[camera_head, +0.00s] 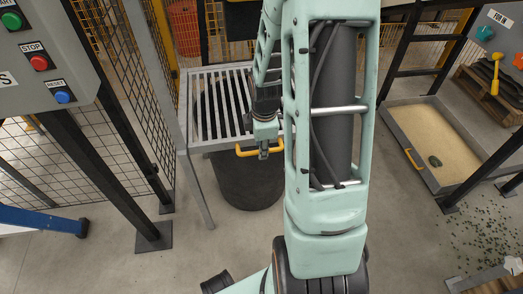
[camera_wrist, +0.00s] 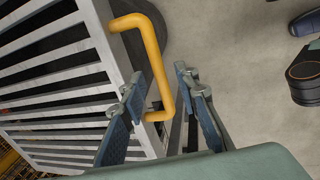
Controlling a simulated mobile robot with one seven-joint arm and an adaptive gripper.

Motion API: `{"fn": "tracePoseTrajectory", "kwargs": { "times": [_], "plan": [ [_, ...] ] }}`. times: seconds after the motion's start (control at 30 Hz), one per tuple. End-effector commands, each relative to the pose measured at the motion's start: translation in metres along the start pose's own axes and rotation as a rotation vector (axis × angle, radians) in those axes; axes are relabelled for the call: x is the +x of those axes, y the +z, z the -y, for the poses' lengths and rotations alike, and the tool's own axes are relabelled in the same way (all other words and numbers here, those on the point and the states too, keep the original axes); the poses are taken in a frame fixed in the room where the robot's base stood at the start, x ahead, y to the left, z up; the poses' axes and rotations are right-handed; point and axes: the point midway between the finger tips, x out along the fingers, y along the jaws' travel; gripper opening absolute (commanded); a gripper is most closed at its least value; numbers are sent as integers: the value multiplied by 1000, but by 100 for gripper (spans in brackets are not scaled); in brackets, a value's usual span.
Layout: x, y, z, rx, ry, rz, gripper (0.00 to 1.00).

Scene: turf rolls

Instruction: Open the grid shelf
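The grid shelf (camera_head: 222,136) is a grey metal grate of parallel bars, left of centre in the head view. It fills the left of the wrist view (camera_wrist: 62,71). Its yellow handle (camera_head: 244,153) sticks out from the front edge; it also shows in the wrist view (camera_wrist: 154,55). My gripper (camera_head: 264,152) is at the handle's right part. In the wrist view my gripper (camera_wrist: 158,82) has its fingers apart, one on each side of the handle's outer bar. A gap shows between the bar and the right finger. Contact with the left finger cannot be told.
A dark drum (camera_head: 250,185) stands under the grid shelf. A button panel (camera_head: 45,55) and mesh fence (camera_head: 130,120) are at left. A sand-filled tray (camera_head: 432,140) lies at right. The floor in front of the shelf is mostly clear.

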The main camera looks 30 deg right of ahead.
Motion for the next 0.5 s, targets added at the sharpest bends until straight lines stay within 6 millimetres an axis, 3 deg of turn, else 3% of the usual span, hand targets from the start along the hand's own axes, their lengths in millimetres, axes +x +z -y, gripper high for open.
{"fn": "tracePoseTrajectory", "kwargs": {
  "times": [0.1, 0.4, 0.5],
  "plan": [
    [8, 0, 0, 0, -1, 0, 29],
    [9, 0, 0, 1, 1, 0, 29],
    [9, 0, 0, 1, 1, 0, 18]
  ]
}}
